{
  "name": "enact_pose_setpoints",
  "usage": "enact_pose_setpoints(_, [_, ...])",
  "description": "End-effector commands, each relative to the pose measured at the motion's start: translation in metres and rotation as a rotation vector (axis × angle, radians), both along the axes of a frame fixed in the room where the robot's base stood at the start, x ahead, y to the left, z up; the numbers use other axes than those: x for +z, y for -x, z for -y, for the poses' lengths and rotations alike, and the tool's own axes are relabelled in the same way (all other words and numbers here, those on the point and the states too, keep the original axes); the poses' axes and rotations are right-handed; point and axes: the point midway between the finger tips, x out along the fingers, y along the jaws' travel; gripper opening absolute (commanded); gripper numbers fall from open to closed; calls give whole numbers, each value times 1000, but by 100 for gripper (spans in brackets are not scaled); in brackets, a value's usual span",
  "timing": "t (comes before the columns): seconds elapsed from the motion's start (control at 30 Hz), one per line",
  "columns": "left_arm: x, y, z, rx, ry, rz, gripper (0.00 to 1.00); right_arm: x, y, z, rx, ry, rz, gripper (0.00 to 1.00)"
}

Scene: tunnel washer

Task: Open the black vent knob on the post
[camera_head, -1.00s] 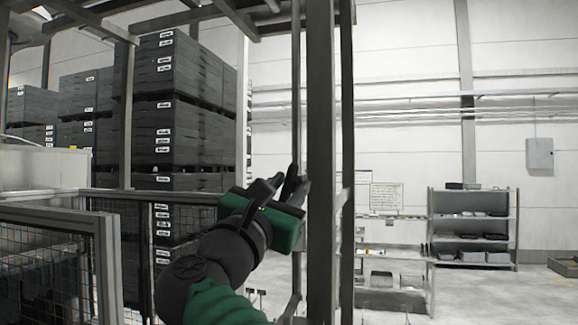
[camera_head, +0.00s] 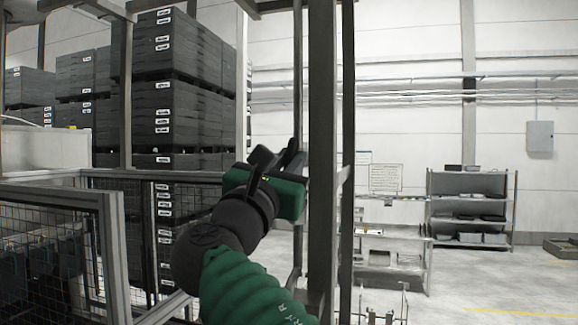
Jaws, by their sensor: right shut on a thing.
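My right gripper (camera_head: 289,158) is raised in the middle of the head view, at the left side of the dark upright post (camera_head: 322,130). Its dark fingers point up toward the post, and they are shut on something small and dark. The black vent knob cannot be told apart from the dark fingers; it is hidden or blends in there. My green and black right arm comes up from the bottom of the picture. My left gripper does not show.
A mesh fence (camera_head: 60,255) stands at the lower left. Stacked dark crates (camera_head: 185,85) rise behind it. A shelf rack (camera_head: 470,207) stands by the far wall at the right. The floor at the right has free room.

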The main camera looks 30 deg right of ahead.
Motion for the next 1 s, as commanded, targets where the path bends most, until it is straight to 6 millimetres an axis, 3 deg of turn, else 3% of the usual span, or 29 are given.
enact_pose_setpoints(0.03, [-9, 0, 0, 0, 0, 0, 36, -1, 2, 1, 2, 38, -32, 0])
enact_pose_setpoints(0.2, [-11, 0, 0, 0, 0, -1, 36, 3, 1, -1, 3, 134, -143, 0])
enact_pose_setpoints(0.47, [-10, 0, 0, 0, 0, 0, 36, 4, 1, -2, 3, 143, -152, 0])
enact_pose_setpoints(0.5, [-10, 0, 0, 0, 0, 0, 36, 4, 1, -2, 3, 143, -151, 19])
enact_pose_setpoints(0.6, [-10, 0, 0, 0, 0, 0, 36, 4, 1, -1, 3, 142, -152, 32])
enact_pose_setpoints(1.0, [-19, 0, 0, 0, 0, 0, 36, -5, 6, -7, 4, 138, -152, 33])
